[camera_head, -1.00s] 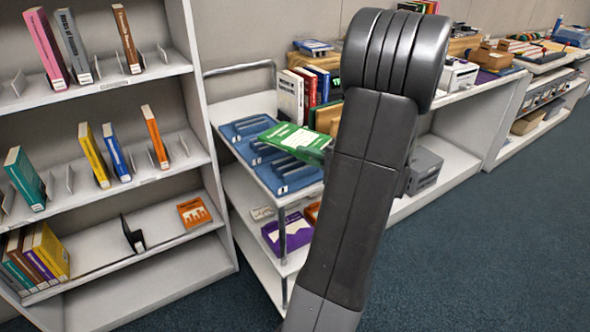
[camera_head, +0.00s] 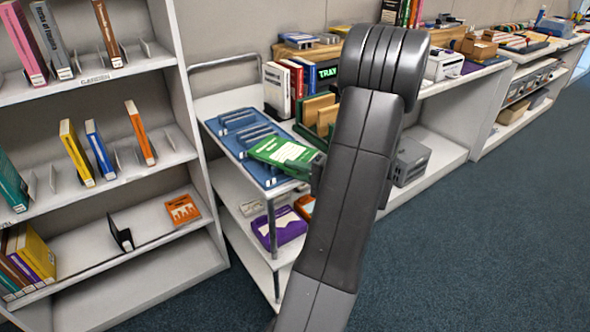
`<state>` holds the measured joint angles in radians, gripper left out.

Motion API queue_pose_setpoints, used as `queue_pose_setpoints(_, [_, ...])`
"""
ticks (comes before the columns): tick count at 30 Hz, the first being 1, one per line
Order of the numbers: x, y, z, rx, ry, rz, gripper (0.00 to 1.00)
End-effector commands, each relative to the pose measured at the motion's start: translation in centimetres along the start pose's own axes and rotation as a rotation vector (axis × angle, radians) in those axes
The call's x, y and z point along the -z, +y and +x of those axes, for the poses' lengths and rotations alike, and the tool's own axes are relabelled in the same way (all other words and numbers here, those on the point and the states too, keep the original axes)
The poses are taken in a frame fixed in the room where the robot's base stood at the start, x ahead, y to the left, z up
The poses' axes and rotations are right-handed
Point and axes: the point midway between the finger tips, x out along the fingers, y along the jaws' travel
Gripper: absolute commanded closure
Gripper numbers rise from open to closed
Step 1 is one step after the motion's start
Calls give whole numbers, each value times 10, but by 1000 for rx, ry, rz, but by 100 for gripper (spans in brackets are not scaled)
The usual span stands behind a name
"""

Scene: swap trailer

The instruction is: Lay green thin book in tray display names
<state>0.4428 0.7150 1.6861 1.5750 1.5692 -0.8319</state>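The green thin book (camera_head: 285,155) is held tilted over the blue trays on the cart's top shelf. My gripper (camera_head: 317,172) appears shut on the book's right end, though my arm hides most of the fingers. Several blue trays (camera_head: 243,139) with raised dividers stand in a row; the book covers part of the nearer ones.
A white bookshelf (camera_head: 180,150) stands close on the left. Carpet (camera_head: 470,240) is clear at right.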

Motion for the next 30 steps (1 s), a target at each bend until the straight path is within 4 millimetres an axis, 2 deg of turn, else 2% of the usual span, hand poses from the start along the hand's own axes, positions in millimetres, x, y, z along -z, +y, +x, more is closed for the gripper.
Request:
queue_pose_setpoints(1, [0,0,0,0,0,0,74])
queue_pose_setpoints(2, [0,0,0,0,0,0,68])
queue_pose_setpoints(14, [0,-6,0,0,0,1,68])
queue_pose_setpoints(17, [1,-3,-14,1,3,0,68])
queue_pose_setpoints(24, [1,-3,-64,0,6,-1,68])
queue_pose_setpoints(30, [0,-3,-99,0,3,0,68])
